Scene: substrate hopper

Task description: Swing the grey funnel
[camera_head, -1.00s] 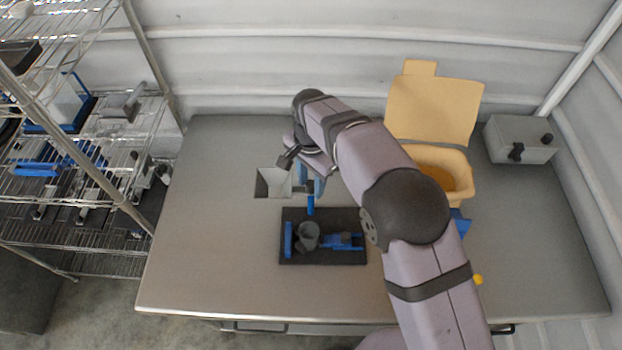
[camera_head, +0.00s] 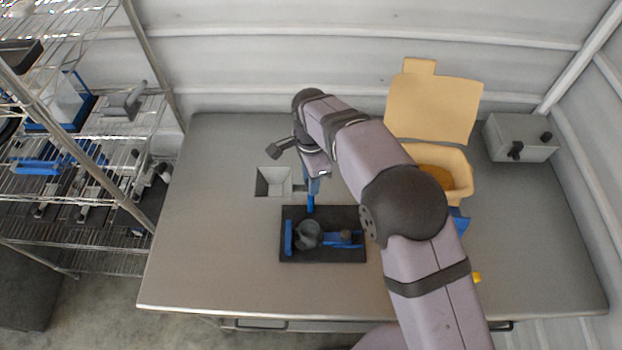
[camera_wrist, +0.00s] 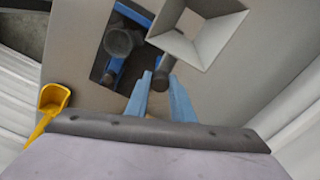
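The grey funnel (camera_head: 262,183) is a square, flared hopper, left of my gripper in the head view. A dark rounded knob (camera_wrist: 165,68) lies below the funnel, near my fingertips. My gripper (camera_wrist: 160,76) has two light blue fingers spread apart, with the knob at or just beyond the gap; contact cannot be told. My gripper (camera_head: 314,190) also shows in the head view, with its fingers partly hidden by the wrist.
A black base (camera_head: 298,257) holds a grey cup (camera_head: 308,233) and blue parts. A tan bin (camera_head: 458,162) with a raised lid stands right, near a grey box (camera_head: 522,139). A yellow scoop (camera_wrist: 54,98) lies at the left in the wrist view. The left table is clear.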

